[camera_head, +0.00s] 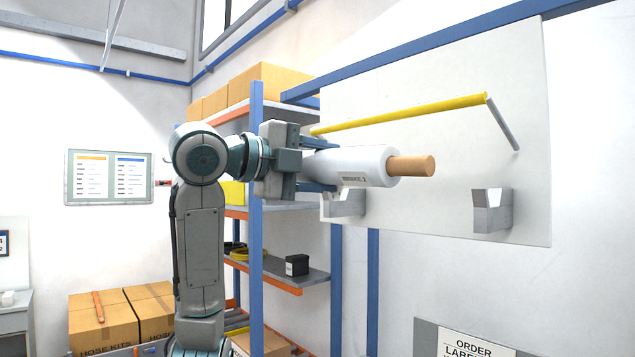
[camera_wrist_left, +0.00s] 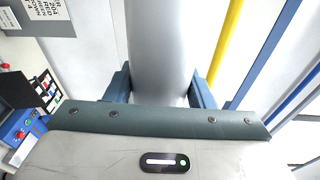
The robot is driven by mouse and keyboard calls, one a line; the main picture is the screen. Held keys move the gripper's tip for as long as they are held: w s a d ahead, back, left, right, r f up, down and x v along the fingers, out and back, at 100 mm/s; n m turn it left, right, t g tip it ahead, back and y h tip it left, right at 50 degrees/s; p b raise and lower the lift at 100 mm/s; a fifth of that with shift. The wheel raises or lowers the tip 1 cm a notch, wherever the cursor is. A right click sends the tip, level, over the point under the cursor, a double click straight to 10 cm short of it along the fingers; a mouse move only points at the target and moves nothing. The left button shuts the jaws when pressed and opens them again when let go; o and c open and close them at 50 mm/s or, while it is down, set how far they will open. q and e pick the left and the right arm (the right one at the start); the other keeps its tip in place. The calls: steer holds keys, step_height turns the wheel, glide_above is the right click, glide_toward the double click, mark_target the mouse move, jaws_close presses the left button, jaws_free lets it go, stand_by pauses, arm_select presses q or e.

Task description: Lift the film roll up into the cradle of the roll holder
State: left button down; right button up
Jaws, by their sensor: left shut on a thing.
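The film roll (camera_head: 355,165) is a white cylinder with a brown core end (camera_head: 412,166) sticking out to the right. My left gripper (camera_head: 318,165) is shut on it near its left end, one finger above and one below. In the left wrist view the roll (camera_wrist_left: 157,45) runs up the picture between the blue fingers (camera_wrist_left: 160,92). The roll holder has a white back panel (camera_head: 435,140) with two grey cradle brackets, one left (camera_head: 345,204) and one right (camera_head: 492,211). The roll appears above the left bracket and left of the right one; contact cannot be told. My right gripper is not in view.
A yellow bar (camera_head: 400,113) with a grey end arm (camera_head: 503,124) sticks out above the roll. A blue-framed shelf (camera_head: 256,190) with boxes stands behind my left arm. More cartons (camera_head: 103,320) are at lower left. The space in front of the right bracket looks clear.

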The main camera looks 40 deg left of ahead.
mark_target(328, 171)
arm_select(q)
steer(key=t+b, duration=0.1)
steer(key=d+t+h+b, duration=0.1)
steer(key=f+t+b, duration=0.1)
steer(key=shift+s+d+m+t, duration=0.15)
steer(key=shift+d+m+t, duration=0.1)
steer(key=shift+m+t, duration=0.15)
steer(key=shift+s+d+m+t+h+b, duration=0.4)
steer(key=shift+s+d+t+h+b, duration=0.4)
steer(key=shift+s+t+h+b, duration=0.15)
steer(key=shift+s+d+t+h, duration=0.25)
steer(key=shift+d+t, duration=0.1)
steer(key=shift+t, duration=0.1)
steer(key=shift+w+d+r, duration=0.1)
steer(key=shift+w+r, duration=0.05)
steer(key=shift+w, duration=0.9)
steer(key=w+f, duration=0.2)
steer(key=w, duration=0.5)
steer(key=w+d+f+p, duration=0.1)
steer(key=w, duration=0.6)
steer(key=shift+w+f, duration=0.4)
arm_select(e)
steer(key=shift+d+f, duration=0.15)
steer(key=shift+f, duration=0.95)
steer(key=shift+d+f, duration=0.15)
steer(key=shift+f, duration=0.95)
arm_select(q)
steer(key=shift+d, duration=0.1)
